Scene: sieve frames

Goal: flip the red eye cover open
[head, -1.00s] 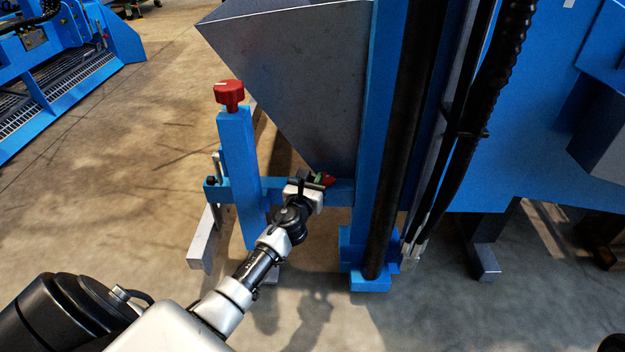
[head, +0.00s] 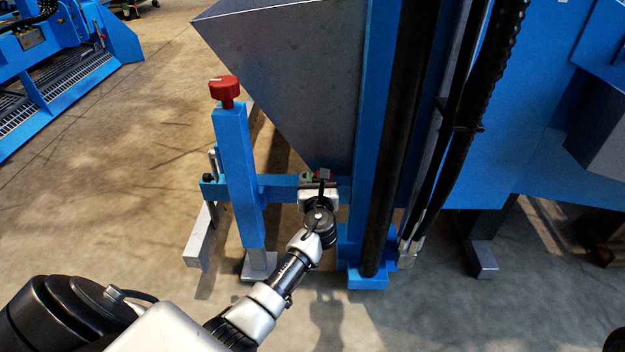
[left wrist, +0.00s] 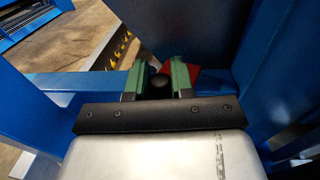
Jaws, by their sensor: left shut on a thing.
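The red eye cover (head: 324,174) is a small red piece at the blue crossbar, under the grey hopper's lower tip. It also shows in the left wrist view (left wrist: 194,72), partly hidden behind the right green finger. My left gripper (head: 321,182) is at the crossbar, right by the cover. In the left wrist view its green fingers (left wrist: 159,82) are shut on a round black knob (left wrist: 158,84) beside the red piece. I cannot tell whether the knob belongs to the cover. My right gripper is not in view.
The blue crossbar (head: 277,187) runs between a blue post (head: 237,170) with a red knob (head: 224,88) and a thick blue column (head: 377,120). The grey hopper (head: 290,70) hangs above. Black hoses (head: 478,110) run down at the right. Open floor lies at the left.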

